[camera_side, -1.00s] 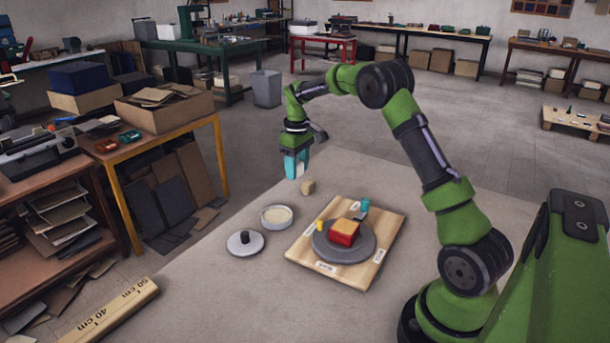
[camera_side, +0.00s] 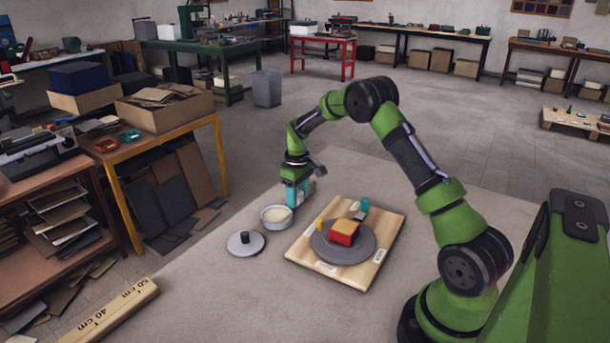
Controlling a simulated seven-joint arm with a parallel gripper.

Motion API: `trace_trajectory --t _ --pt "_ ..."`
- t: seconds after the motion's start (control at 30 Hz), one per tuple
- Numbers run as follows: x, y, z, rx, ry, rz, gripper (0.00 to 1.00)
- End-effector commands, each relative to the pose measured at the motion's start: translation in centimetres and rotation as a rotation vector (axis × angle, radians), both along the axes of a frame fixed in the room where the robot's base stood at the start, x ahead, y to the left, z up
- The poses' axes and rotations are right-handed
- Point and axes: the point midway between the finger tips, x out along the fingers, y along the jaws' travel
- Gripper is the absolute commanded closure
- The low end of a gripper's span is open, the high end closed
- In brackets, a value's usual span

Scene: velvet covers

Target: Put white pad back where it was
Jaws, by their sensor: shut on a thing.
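My gripper (camera_side: 293,203) has teal fingers and points down, just to the right of a round metal tin (camera_side: 276,225). It is shut on a small pale thing that barely shows between the fingers; it fits the white pad, but its outline is mostly hidden. The tin is open and has a cream-coloured inside. A round grey lid with a black knob (camera_side: 246,243) lies left of the tin.
A long wooden ruler (camera_side: 115,310) lies front left. The table left of the lid is clear.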

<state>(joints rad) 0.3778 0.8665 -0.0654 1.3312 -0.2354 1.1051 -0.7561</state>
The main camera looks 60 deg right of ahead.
Motion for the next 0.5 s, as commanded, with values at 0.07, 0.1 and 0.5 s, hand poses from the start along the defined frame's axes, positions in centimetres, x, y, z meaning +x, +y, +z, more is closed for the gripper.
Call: trace_trajectory --t 0.07,0.1,0.5 --pt "-0.01 0.0 -0.26 0.0 0.001 0.0 0.74" --pt "-0.01 0.0 -0.39 0.0 0.001 0.0 0.74" --pt "0.01 0.0 -0.04 -0.001 0.0 0.0 0.39"
